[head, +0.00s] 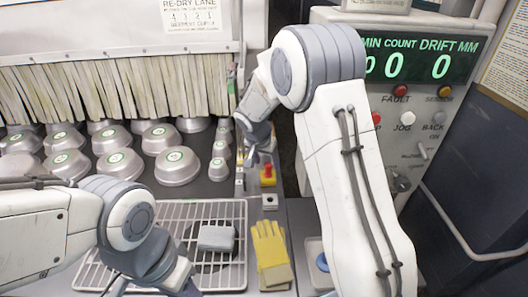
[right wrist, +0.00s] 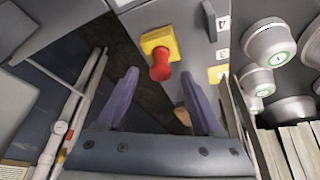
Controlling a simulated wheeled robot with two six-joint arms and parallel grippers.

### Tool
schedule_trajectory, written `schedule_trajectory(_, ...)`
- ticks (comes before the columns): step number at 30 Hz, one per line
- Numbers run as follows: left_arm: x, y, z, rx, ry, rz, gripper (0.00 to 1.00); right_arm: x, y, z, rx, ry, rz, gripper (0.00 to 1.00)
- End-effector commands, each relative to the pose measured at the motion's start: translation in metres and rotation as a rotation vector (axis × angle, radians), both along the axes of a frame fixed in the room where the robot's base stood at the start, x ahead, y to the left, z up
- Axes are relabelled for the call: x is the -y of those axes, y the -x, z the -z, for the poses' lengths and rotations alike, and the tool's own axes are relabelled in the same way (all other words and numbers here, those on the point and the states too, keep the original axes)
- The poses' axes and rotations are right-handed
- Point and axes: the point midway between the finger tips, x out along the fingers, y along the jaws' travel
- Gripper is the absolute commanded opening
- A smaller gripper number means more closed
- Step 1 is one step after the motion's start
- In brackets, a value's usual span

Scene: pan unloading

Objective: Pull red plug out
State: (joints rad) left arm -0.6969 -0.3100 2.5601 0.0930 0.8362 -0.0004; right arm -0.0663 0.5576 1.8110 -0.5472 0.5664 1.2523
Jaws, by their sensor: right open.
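The red plug (head: 267,171) stands in a yellow base on the narrow grey panel beside the pans. In the right wrist view the red plug (right wrist: 161,66) and its yellow base (right wrist: 150,41) lie just beyond the fingertips. My right gripper (head: 256,154) is open and close to the plug; in its wrist view the two purple-grey fingers (right wrist: 160,88) are spread with nothing between them. My left gripper (head: 152,286) is low at the left of the head view, partly cut off by the bottom edge, and its jaws are not clear.
Several metal pans (head: 176,166) stand on the dark surface at left, before a strip curtain (head: 110,88). A wire rack (head: 232,270) holds a grey block (head: 216,238). Yellow gloves (head: 271,255) lie beside it. A control panel (head: 420,75) with buttons stands at right.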

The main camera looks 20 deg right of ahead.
Motion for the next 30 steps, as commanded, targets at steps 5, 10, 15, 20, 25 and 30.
schedule_trajectory(5, 0.0, 0.0, -0.007, 0.0, 0.0, 0.0, 0.5, 0.008, -0.008, 0.026, -0.003, 0.0, 0.001, 0.68)
schedule_trajectory(10, 0.0, 0.0, -0.009, 0.0, 0.0, 0.0, 0.5, 0.012, -0.013, 0.041, 0.0, 0.0, 0.0, 0.68)
schedule_trajectory(15, 0.0, 0.0, -0.009, 0.0, 0.0, 0.0, 0.5, 0.013, -0.014, 0.045, 0.001, -0.001, 0.0, 0.68)
schedule_trajectory(20, 0.0, 0.0, -0.009, 0.0, 0.0, 0.0, 0.5, 0.013, -0.014, 0.045, 0.001, 0.0, 0.0, 0.68)
schedule_trajectory(25, 0.0, 0.0, -0.009, 0.0, 0.0, 0.0, 0.5, 0.013, -0.014, 0.045, 0.001, 0.0, 0.0, 0.14)
schedule_trajectory(30, 0.0, 0.0, -0.009, 0.0, 0.0, 0.0, 0.5, 0.012, -0.014, 0.045, 0.001, -0.001, 0.0, 0.09)
